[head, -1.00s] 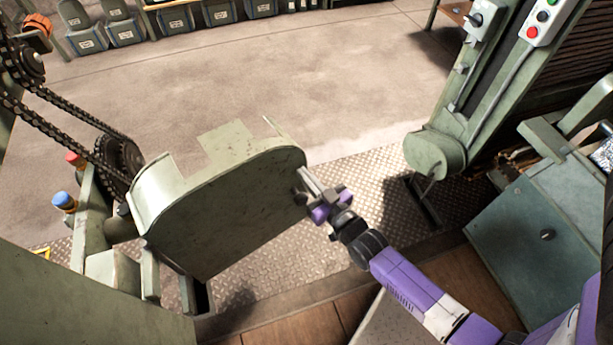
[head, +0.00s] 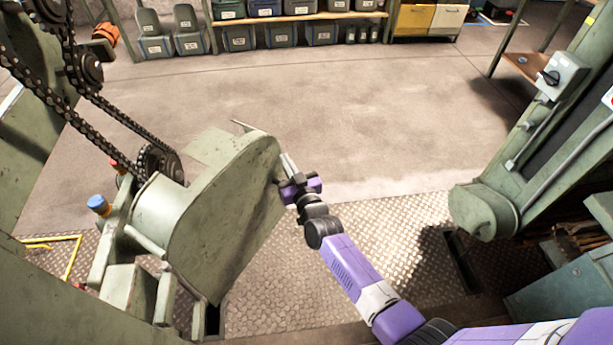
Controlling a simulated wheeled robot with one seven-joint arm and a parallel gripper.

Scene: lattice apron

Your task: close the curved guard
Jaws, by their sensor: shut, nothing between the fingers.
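The curved guard (head: 222,215) is a pale green sheet-metal cover with a rounded outer edge. It stands swung out from the machine, in the left half of the head view. The chain and sprocket (head: 158,163) show uncovered behind its left side. My gripper (head: 287,170) is at the guard's right edge, on the face turned to the right. Its fingers are shut with nothing between them. They look close to or touching the guard; I cannot tell which. The guard's far side is mostly hidden.
A green machine column with a rounded foot (head: 484,210) stands at the right. A teal cabinet (head: 565,290) is at lower right. A blue-capped part (head: 98,204) stands left of the guard. Patterned metal plate (head: 385,235) covers the floor. Open concrete floor (head: 350,110) lies beyond, before shelved bins.

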